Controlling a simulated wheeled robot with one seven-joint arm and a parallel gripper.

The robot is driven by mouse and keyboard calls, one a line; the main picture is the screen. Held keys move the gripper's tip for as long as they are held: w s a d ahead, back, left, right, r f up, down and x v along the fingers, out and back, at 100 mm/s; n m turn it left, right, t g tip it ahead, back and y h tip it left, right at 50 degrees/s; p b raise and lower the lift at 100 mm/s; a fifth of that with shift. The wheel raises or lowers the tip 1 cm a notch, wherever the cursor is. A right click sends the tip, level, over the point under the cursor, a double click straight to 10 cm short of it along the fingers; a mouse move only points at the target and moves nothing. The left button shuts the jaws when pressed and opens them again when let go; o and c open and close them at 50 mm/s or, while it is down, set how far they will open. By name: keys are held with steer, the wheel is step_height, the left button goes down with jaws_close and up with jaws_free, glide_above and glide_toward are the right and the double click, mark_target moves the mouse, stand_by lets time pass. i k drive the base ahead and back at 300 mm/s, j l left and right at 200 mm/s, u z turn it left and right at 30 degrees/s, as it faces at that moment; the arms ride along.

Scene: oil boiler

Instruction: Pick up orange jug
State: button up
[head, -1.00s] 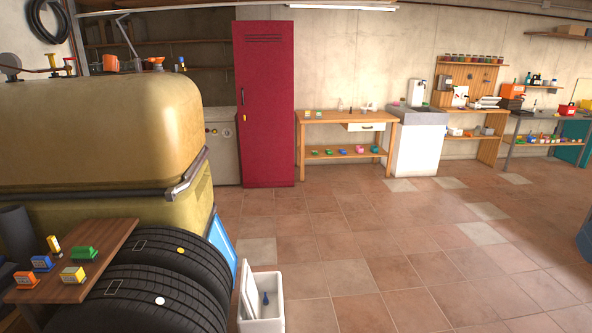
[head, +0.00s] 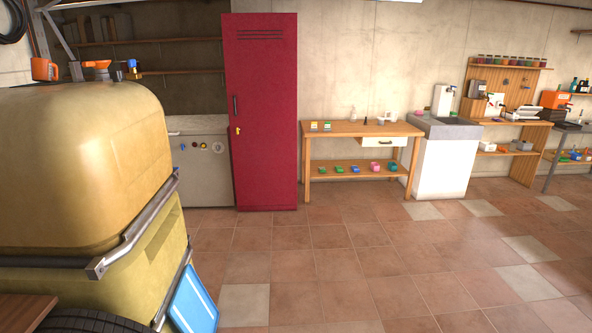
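An orange jug (head: 44,69) shows at the far left, upright at the top edge of the big yellow tank (head: 90,170). I cannot tell whether it stands on the tank or behind it. A second orange thing (head: 97,70), wider at the top like a funnel, is just right of it. A small blue and yellow item (head: 132,68) is beside that. My gripper is not in view.
The tank with its metal rail (head: 140,232) fills the left side. A red locker (head: 262,120), a wooden table (head: 360,130) and a sink (head: 445,150) stand along the back wall. A blue panel (head: 193,302) leans low by the tank. The tiled floor is open.

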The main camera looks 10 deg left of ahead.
mark_target(42, 68)
steer(key=i+u, duration=0.15)
steer(key=i, duration=0.4)
steer(key=i+l+u, duration=0.15)
steer(key=i, duration=0.35)
steer(key=i+l+u, duration=0.15)
steer(key=i, duration=0.4)
steer(key=i+l+u, duration=0.2)
steer(key=i+u, duration=0.25)
steer(key=i+l+u, duration=0.25)
steer(key=u, duration=0.25)
steer(key=i+l+u, duration=0.25)
steer(key=l+u, duration=0.2)
steer(key=i+l+u, duration=0.15)
steer(key=l+u, duration=0.35)
steer(key=i+l+u, duration=0.1)
steer(key=l+u, duration=0.2)
steer(key=l, duration=0.25)
steer(key=l+u, duration=0.3)
steer(key=l, duration=0.25)
